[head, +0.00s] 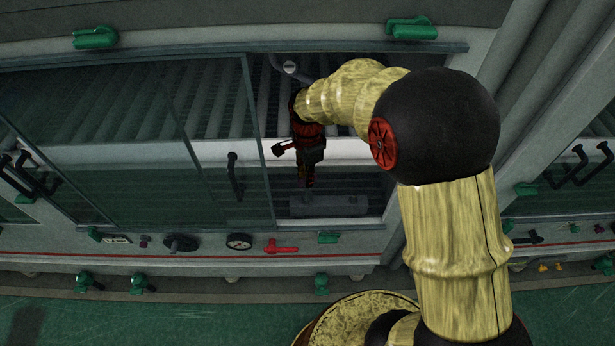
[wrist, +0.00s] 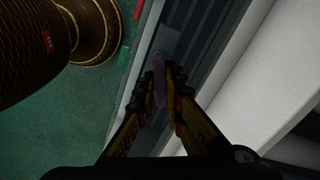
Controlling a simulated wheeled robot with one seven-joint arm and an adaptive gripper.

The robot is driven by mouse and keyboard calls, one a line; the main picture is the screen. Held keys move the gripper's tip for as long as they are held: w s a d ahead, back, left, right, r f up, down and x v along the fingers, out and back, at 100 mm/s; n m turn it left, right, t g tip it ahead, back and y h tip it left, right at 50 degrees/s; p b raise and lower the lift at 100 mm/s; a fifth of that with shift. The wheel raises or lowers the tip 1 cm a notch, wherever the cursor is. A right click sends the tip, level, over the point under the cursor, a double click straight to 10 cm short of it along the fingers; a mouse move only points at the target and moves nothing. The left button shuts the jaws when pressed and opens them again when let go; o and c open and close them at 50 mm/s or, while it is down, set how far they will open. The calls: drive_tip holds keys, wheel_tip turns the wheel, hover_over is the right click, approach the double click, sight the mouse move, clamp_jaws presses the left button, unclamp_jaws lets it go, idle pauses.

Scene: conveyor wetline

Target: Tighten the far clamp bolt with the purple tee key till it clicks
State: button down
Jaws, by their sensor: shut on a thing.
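My gripper (head: 306,178) reaches down through the open hatch, in front of the rollers. In the wrist view its two fingers (wrist: 160,98) are closed on a slim, dull purple piece, the purple tee key (wrist: 158,78). The key points away from the wrist, over a dark recess beside a pale ledge. Its far end is dim, and I cannot tell whether it touches anything. In the head view the gripper hides the key. I cannot make out the far clamp bolt in either view.
Sliding glass panels (head: 130,135) with a dark handle (head: 235,177) stand left of the opening. A grey block (head: 328,205) lies low in the opening. Below are a round gauge (head: 239,241) and a red lever (head: 281,247). Grey rollers (head: 215,95) run behind the glass.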

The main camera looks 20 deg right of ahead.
drive_tip(key=shift+r+p, duration=0.75)
drive_tip(key=shift+p, duration=0.4)
idle(1.2)
